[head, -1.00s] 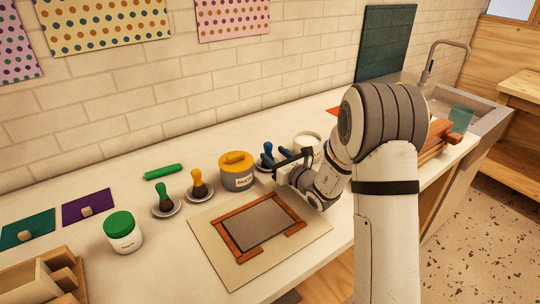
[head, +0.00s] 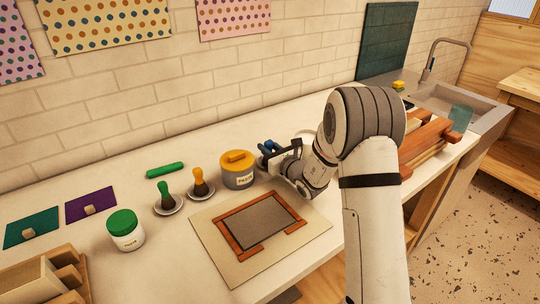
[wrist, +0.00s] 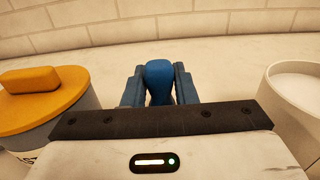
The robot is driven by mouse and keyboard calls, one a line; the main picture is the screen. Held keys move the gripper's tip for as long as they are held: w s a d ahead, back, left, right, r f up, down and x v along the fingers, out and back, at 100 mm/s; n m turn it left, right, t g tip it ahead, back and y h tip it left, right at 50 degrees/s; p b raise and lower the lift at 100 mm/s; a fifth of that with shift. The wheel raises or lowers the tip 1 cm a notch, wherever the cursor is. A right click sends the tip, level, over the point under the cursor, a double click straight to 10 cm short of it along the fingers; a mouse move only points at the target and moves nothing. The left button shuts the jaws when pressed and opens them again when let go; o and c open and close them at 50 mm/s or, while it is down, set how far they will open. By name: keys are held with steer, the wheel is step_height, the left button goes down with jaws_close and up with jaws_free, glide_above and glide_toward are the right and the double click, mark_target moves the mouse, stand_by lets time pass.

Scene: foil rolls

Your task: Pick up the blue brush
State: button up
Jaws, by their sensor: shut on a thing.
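The blue brush (wrist: 159,80) stands upright in the middle of the wrist view, its rounded handle top between my two blue fingers. My gripper (wrist: 159,92) is shut on this handle, one finger on each side. In the head view my gripper (head: 268,150) is just right of the yellow-lidded paste jar, with only bits of blue showing. The lower part of the brush is hidden, so I cannot tell whether it touches the counter.
The paste jar (head: 237,172) stands close on the left, and a white round container (wrist: 296,95) close on the right. Brushes with green (head: 165,196) and orange (head: 199,183) handles stand in small dishes. A framed board (head: 258,224) lies in front. A sink (head: 450,100) is at the right.

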steer(key=c, duration=0.3)
steer(key=shift+r, duration=0.1)
step_height(320, 180, up, 10)
steer(key=shift+f, duration=0.1)
stand_by(0.7)
